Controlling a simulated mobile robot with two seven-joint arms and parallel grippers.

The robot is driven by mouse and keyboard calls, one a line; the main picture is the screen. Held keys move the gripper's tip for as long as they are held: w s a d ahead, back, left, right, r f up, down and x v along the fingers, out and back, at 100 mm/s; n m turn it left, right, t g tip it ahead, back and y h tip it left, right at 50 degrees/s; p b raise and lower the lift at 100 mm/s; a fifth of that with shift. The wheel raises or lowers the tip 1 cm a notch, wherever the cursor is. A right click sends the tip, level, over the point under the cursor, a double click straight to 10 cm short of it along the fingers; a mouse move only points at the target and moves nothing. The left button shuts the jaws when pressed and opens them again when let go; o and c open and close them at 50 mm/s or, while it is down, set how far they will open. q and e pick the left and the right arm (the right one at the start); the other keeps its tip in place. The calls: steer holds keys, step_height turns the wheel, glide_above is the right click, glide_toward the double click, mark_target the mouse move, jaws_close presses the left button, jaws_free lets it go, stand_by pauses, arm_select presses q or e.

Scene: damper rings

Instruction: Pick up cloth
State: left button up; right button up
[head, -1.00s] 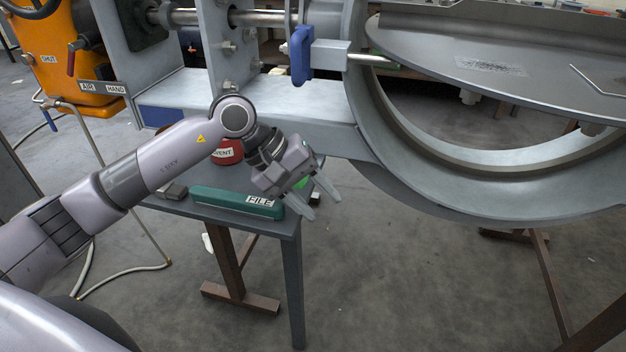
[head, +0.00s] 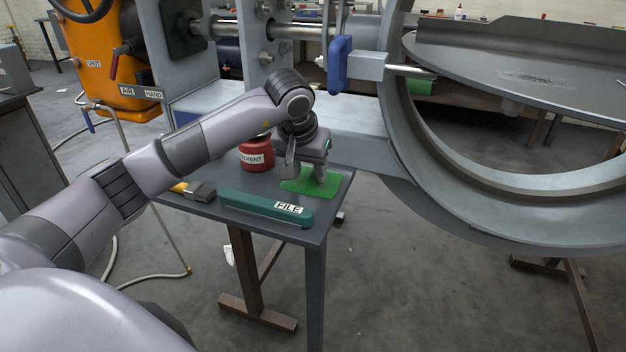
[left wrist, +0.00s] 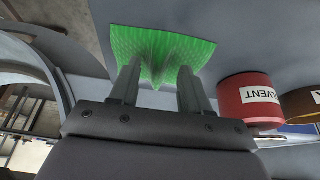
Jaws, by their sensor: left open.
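The green cloth (head: 314,184) lies on the small dark table, near its right end. In the left wrist view the cloth (left wrist: 190,45) has a raised fold that points between my fingers. My left gripper (head: 305,175) points down at the cloth, with its fingers apart. In the left wrist view the fingers of my left gripper (left wrist: 158,82) stand on either side of the fold, at the cloth's near edge. I cannot tell whether they touch it. My right gripper is not in view.
A red solvent can (head: 257,152) stands just left of the cloth. A green file case (head: 266,208) and a brush (head: 197,191) lie along the table's (head: 305,235) front. A large grey ring (head: 440,180) with a disc rises close on the right.

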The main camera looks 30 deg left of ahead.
mark_target(309, 176)
arm_select(q)
steer(key=shift+w+f, duration=0.1)
steer(key=shift+f, duration=0.2)
jaws_close()
steer(key=shift+r, duration=0.1)
step_height(309, 176, up, 10)
steer(key=p, duration=0.1)
stand_by(0.3)
